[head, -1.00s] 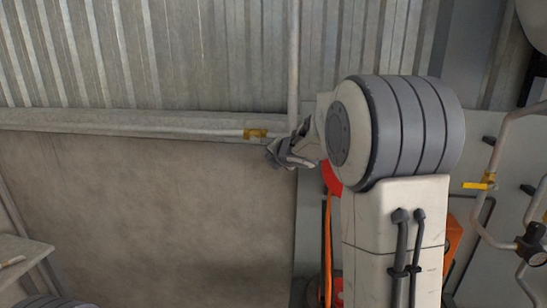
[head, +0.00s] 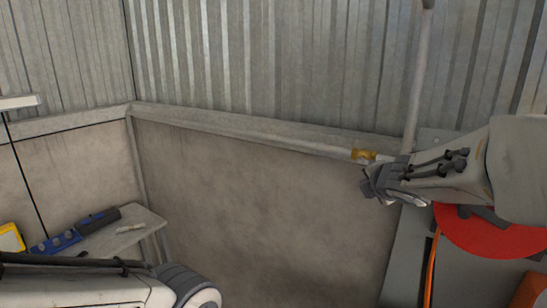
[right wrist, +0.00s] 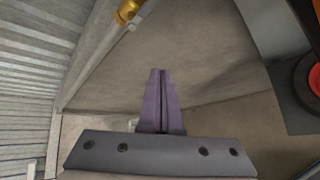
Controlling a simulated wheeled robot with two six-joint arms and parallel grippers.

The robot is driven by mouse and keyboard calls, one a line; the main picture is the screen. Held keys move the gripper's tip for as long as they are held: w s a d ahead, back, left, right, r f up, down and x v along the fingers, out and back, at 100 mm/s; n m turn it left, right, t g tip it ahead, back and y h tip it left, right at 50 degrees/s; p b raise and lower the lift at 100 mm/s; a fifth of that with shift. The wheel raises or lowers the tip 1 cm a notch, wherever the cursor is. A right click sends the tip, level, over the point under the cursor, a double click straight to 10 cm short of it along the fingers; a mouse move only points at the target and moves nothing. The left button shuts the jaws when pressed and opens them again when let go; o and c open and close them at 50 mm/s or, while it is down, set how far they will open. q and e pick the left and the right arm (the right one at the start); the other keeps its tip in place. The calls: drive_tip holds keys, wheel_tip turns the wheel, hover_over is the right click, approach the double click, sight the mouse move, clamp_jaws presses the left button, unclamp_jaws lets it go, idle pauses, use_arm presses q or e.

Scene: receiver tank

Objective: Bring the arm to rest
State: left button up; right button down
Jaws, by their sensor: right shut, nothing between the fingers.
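My right arm comes in from the right in the head view. Its right gripper (head: 371,188) is shut and empty, in front of the wall just below a brass-coloured pipe fitting (head: 363,155). In the right wrist view the closed fingers of this gripper (right wrist: 158,72) point at the plain wall, with nothing between them. The brass fitting also shows at the top of that view (right wrist: 128,12), apart from the fingers. Part of my left arm shows at the lower left of the head view; its gripper is out of view.
A red round part (head: 495,238) and an orange hose (head: 431,270) are under my right forearm by a grey panel (head: 405,255). A shelf (head: 140,232) at left holds a blue-and-black tool (head: 75,235) and a yellow-framed item (head: 11,238). The wall's middle (head: 250,200) is clear.

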drive_tip(key=s+a+f+m+g+y+b, duration=0.2)
drive_tip(key=s+a+f+m+g+b, duration=0.3)
drive_tip(key=s+a+f+m, duration=0.7)
drive_tip(key=s+a+f+m+g, duration=0.1)
drive_tip(key=s+a+f+g, duration=0.1)
drive_tip(key=s, duration=0.5)
drive_tip(key=s+a+f+m+g+b, duration=0.1)
drive_tip(key=s+a+f+g, duration=0.1)
drive_tip(key=s+a+f, duration=0.3)
drive_tip(key=s+a+f+g+y+b, duration=0.1)
drive_tip(key=s+a+f+g, duration=0.2)
drive_tip(key=s+f, duration=0.3)
drive_tip(key=s, duration=0.3)
drive_tip(key=shift+s+a+m, duration=0.15)
drive_tip(key=shift+a+m, duration=0.15)
drive_tip(key=shift+m, duration=0.1)
